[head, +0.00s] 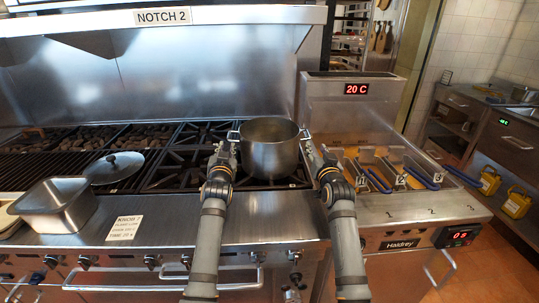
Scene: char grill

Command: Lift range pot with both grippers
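The range pot (270,158) is a steel pot with a side handle at its left and another at its right. It appears upright at the right end of the range grates (185,158). My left gripper (229,148) is at the pot's left side, close by the left handle (233,135). My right gripper (311,150) is at the right side, just below the right handle (306,135). The fingers are small and partly merge with the handles, so I cannot tell whether either gripper is open, shut or touching. The pot's base is hard to make out.
A round lid (113,167) lies on the grates to the left. A square steel pan (56,205) stands on the front ledge beside a notice card (124,228). A fryer with blue-handled baskets (380,181) adjoins on the right. The range's back panel (200,85) rises behind.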

